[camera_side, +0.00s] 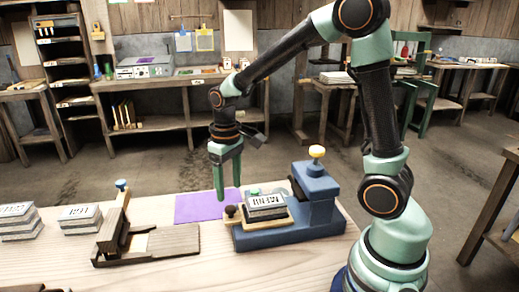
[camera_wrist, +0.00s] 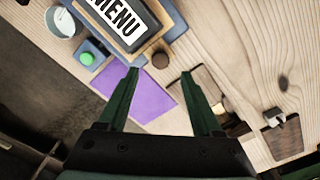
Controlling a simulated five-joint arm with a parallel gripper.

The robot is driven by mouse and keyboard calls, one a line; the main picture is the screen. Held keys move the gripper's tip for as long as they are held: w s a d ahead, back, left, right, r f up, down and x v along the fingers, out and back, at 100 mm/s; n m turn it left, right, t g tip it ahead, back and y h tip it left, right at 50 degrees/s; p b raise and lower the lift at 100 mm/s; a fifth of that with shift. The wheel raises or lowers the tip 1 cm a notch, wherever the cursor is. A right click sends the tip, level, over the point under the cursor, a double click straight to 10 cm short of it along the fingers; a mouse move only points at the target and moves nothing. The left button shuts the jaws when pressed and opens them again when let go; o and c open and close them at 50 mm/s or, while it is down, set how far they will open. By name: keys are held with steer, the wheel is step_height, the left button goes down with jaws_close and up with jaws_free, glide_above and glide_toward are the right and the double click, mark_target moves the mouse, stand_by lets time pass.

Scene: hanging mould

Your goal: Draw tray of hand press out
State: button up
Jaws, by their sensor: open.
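The blue hand press (camera_side: 318,222) stands on the right part of the light wooden table. Its wooden tray (camera_side: 283,222) sits at the left end of the press and carries a grey block with MENU lettering (camera_side: 266,203); the block also shows in the wrist view (camera_wrist: 122,24). A dark round knob (camera_side: 232,211) is at the tray's left end; the wrist view shows it (camera_wrist: 160,60) just past my fingertips, in line with the gap between them. My gripper (camera_side: 228,193) points down, open and empty, above and slightly left of the knob. Contact is not visible.
A purple sheet (camera_side: 195,208) lies left of the press. A dark wooden device with a blue knob (camera_side: 122,232) stands further left, with stacked lettered blocks (camera_side: 18,222) beyond it. A cream knob (camera_side: 317,152) tops the press. The front of the table is clear.

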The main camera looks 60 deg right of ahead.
step_height(320, 180, up, 6)
steer(key=shift+r, duration=0.2)
stand_by(0.3)
steer(key=s+a+r+t, duration=0.2)
steer(key=s+r+t, duration=0.3)
steer(key=s, duration=0.4)
steer(key=shift+t, duration=0.3)
